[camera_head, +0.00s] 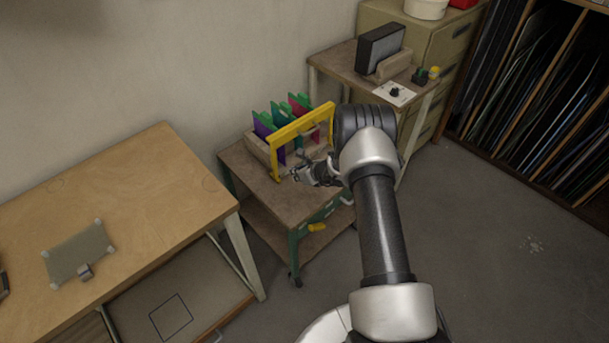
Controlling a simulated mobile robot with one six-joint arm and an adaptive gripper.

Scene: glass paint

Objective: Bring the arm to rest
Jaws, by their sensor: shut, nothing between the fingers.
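My arm reaches forward from the bottom right of the head view. My gripper (293,175) is shut and empty, low over the small cart's top (241,165). It is just in front of the yellow frame (299,123) that stands on the cart. Whether it touches the frame, I cannot tell. Behind the frame is a wooden rack (255,149) with coloured panels: purple (261,129), green (279,114) and red (298,105). My wrist and forearm hide part of the cart's right side.
A wooden table (130,190) with a grey plate (78,255) and a small clip (85,271) is at left. A side table (345,62) with a dark panel in a block stands behind. A cabinet (405,20) and sheet rack (540,100) are at right.

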